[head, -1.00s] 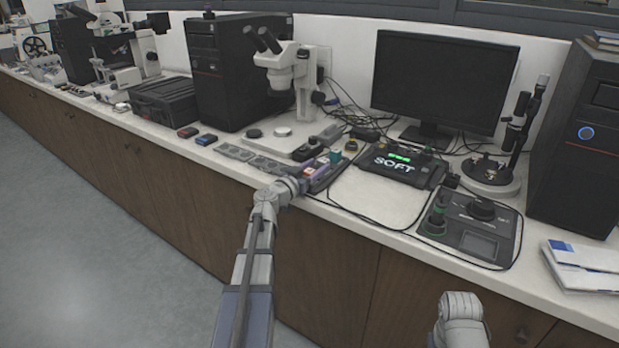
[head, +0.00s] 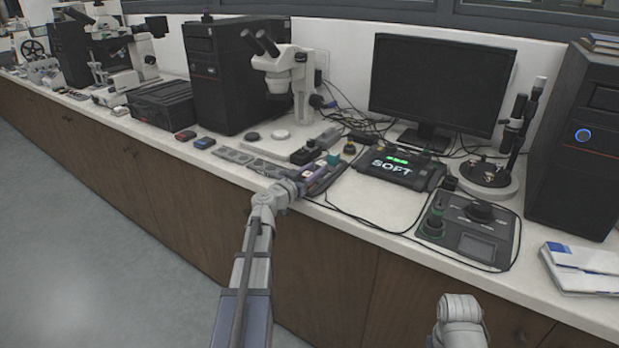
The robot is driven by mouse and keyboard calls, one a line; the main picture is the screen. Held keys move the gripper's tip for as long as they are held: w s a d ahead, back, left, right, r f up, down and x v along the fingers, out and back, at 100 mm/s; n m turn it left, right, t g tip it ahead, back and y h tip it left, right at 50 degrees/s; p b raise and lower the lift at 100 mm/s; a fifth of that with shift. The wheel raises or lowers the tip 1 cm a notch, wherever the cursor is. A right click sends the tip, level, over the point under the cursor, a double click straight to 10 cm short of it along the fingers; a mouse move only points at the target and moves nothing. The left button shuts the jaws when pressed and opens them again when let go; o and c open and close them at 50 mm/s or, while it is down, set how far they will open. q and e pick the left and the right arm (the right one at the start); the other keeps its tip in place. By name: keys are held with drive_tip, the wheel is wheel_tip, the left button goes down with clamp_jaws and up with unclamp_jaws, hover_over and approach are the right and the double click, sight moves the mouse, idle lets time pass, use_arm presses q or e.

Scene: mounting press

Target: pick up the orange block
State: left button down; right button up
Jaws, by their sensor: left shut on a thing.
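My left gripper (head: 299,184) is over the front edge of the white bench, at the near end of a dark tray (head: 325,182). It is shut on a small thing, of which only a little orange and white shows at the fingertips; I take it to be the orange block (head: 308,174). The arm and gripper hide most of it, and I cannot tell whether it is clear of the tray. Only a link of my right arm shows at the bottom right; its gripper is out of view.
A teal piece (head: 333,159) stands at the tray's far end. A stereo microscope (head: 301,80) stands behind. Flat grey plates (head: 247,160) lie left; a black cable runs along the front.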

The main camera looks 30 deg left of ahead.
use_arm(q)
wheel_tip(320, 180, up, 10)
drive_tip(key=p, duration=1)
drive_tip(key=shift+d, duration=0.1)
